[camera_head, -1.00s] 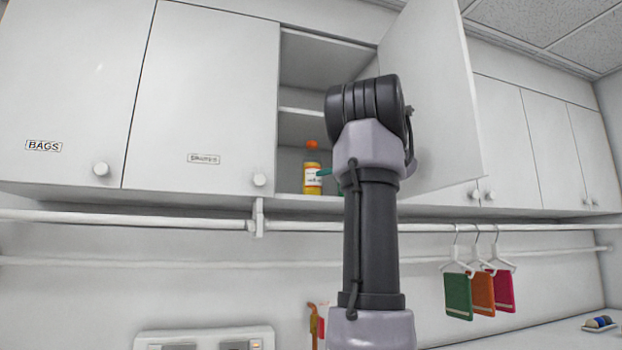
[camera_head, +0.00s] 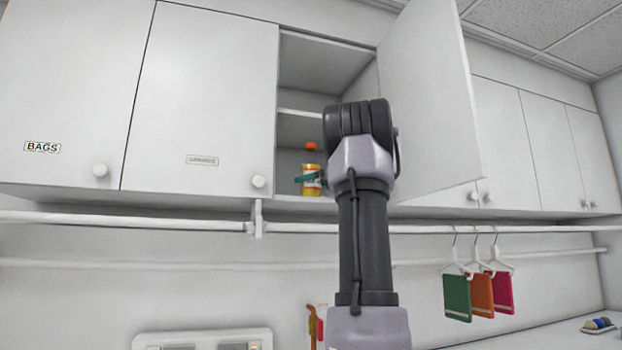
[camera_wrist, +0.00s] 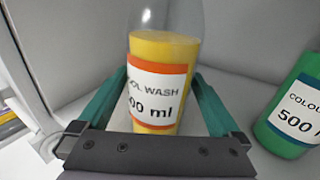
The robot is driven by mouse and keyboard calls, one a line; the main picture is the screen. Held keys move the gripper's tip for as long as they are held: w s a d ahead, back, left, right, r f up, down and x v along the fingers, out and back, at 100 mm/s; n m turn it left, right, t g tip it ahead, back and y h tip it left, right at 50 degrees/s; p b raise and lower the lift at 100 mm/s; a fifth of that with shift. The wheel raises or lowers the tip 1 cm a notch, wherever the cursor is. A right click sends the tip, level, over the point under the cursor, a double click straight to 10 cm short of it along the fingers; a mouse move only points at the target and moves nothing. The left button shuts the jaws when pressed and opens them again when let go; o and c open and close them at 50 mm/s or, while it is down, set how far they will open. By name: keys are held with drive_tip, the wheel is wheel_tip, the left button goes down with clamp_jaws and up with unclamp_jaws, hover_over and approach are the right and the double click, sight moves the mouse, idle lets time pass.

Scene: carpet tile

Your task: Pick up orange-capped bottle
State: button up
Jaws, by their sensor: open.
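The orange-capped bottle (camera_head: 310,188) stands upright on the bottom shelf of the open wall cabinet, its round orange cap at the top. In the wrist view the bottle (camera_wrist: 163,58) is clear above, with yellow contents and a white, orange-edged label; its cap is out of that view. My gripper (camera_wrist: 160,76) is open, with one teal finger on each side of the bottle's lower body. Whether either finger touches it cannot be told. In the head view my gripper (camera_head: 309,180) is mostly hidden by my arm; teal finger parts show across the bottle.
A green bottle (camera_wrist: 297,112) stands close to the right of my gripper. The cabinet's side wall (camera_wrist: 35,50) is close on the left. The open cabinet door (camera_head: 435,100) is right of my arm. A white rail (camera_head: 140,223) with hangers runs below the cabinets.

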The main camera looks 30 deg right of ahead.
drive_tip(key=c, duration=1.5)
clamp_jaws()
drive_tip(key=shift+r, duration=0.1)
